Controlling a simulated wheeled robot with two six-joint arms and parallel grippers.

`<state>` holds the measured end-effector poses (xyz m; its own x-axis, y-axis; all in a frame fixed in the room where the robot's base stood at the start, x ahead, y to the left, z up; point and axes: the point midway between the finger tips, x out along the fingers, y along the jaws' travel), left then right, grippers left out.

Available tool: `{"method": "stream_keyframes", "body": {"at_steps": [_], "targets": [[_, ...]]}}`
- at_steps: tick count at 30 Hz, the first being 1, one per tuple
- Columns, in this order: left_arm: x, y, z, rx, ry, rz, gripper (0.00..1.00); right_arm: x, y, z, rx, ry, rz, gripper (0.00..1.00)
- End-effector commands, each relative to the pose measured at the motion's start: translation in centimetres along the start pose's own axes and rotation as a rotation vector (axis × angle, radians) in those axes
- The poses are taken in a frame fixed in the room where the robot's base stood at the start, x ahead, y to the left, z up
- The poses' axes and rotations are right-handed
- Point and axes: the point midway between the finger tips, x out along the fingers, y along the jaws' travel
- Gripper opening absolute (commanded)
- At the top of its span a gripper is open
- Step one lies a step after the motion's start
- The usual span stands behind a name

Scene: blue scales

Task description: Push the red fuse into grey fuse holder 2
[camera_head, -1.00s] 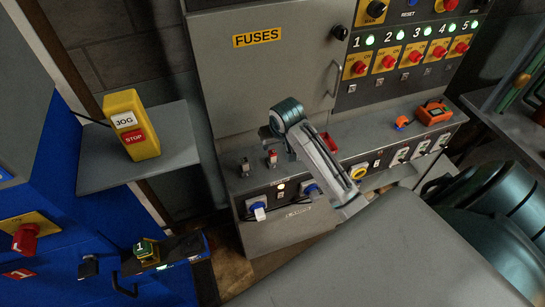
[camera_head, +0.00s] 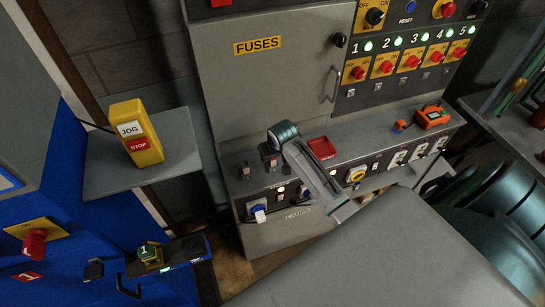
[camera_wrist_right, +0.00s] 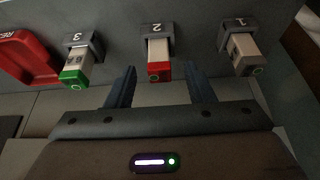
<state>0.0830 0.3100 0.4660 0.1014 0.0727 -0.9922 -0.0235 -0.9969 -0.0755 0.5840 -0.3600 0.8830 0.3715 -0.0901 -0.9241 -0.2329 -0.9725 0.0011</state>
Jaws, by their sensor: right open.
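In the right wrist view, grey fuse holder 2 (camera_wrist_right: 159,28) is at the top centre, under an upside-down "2". The red fuse (camera_wrist_right: 158,70) has a white body and red end. Its body reaches into holder 2 and its red end sticks out towards me; how deep it sits I cannot tell. My right gripper (camera_wrist_right: 162,84) is open, one finger on each side of the red fuse, with visible gaps. In the head view my right gripper (camera_head: 271,150) is low over the shelf beside the holders, and its fingers are hard to make out.
A green-ended fuse (camera_wrist_right: 74,75) sits in holder 3 on the left, and a pale fuse (camera_wrist_right: 243,55) in holder 1 on the right. A red tray (camera_head: 321,148) lies on the shelf near my arm. The fuse cabinet (camera_head: 268,80) rises behind.

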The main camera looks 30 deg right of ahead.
Motion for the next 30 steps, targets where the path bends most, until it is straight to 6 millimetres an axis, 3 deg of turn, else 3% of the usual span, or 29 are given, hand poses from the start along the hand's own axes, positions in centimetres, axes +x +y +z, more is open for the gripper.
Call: {"method": "stream_keyframes", "body": {"at_steps": [1, 7, 19, 26, 30], "targets": [[-0.9, -0.1, -0.1, 0.000, 0.000, 0.000, 0.48, 0.3, 0.0, 0.1, 0.001, -0.004, 0.000, 0.48], [-1.2, -0.1, -0.1, 0.000, 0.000, 0.000, 0.48, 2.6, 0.0, 0.1, 0.001, -0.001, -0.001, 0.48], [-1.2, -0.1, -0.1, 0.000, 0.000, 0.000, 0.48, 2.9, 0.0, 0.2, 0.000, 0.001, -0.001, 0.48], [-1.2, -0.1, -0.1, 0.000, 0.000, 0.000, 0.48, 2.9, 0.0, 0.2, 0.000, 0.001, -0.001, 0.05], [-1.2, -0.1, -0.1, 0.000, 0.000, 0.000, 0.48, 2.9, 0.0, 0.2, 0.000, 0.001, -0.001, 0.00]]}}
